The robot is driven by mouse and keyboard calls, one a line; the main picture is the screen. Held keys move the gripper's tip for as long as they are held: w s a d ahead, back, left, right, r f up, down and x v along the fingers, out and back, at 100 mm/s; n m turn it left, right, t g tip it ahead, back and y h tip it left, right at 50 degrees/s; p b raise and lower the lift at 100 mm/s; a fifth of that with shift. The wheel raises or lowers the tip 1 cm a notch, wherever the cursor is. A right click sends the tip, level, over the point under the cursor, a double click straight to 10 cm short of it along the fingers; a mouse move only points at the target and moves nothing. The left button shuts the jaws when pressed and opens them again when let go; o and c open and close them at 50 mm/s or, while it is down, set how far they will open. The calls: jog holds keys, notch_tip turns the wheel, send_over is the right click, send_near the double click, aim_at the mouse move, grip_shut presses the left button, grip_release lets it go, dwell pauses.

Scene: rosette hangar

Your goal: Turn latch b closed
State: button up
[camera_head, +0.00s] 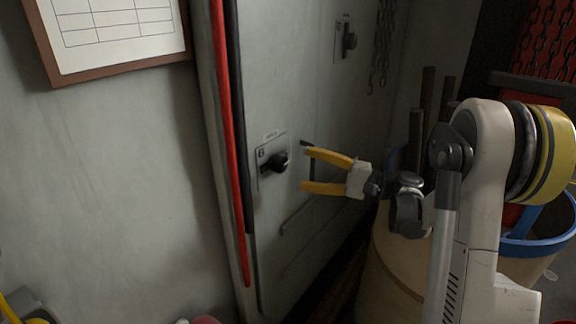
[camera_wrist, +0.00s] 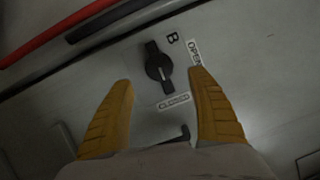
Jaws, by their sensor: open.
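Latch b is a black knob (camera_head: 277,162) on a small plate on the grey door panel (camera_head: 300,100). In the wrist view the knob (camera_wrist: 158,67) sits beside the letter B, with an OPEN label (camera_wrist: 194,53) to its right and a CLOSED label (camera_wrist: 174,101) below. Its bar runs roughly up and down, its lower end near CLOSED. I cannot tell which end is the pointer. My gripper (camera_head: 304,168) has two yellow fingers spread apart, facing the knob from the right. It is empty and appears short of the knob.
A second black latch (camera_head: 348,41) is higher on the panel, near hanging chains (camera_head: 382,45). Red and black strips (camera_head: 232,130) run along the panel's left edge. A framed chart (camera_head: 115,30) hangs at upper left. A blue-rimmed bucket (camera_head: 540,245) stands at right.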

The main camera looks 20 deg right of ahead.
jog(key=v, duration=0.5)
jog(key=shift+a, duration=0.1)
jog(key=s+a+f+n+g+h, duration=0.1)
jog(key=s+a+g+h, duration=0.15)
jog(key=a, duration=0.45)
jog(key=s+a+n+g+h, duration=0.1)
jog(key=s+a+h, duration=0.3)
jog(key=a, duration=0.2)
jog(key=s+d+f+n+h, duration=0.1)
jog(key=s+f+n+h, duration=0.1)
jog(key=s+h, duration=0.3)
jog(key=s+d+f+n+h, duration=0.1)
jog(key=s+f+n+h, duration=0.2)
jog(key=s, duration=0.9)
jog(key=shift+d+n+t+h, duration=0.35)
jog(key=shift+d+n+h, duration=0.05)
jog(key=shift+n+h, duration=0.45)
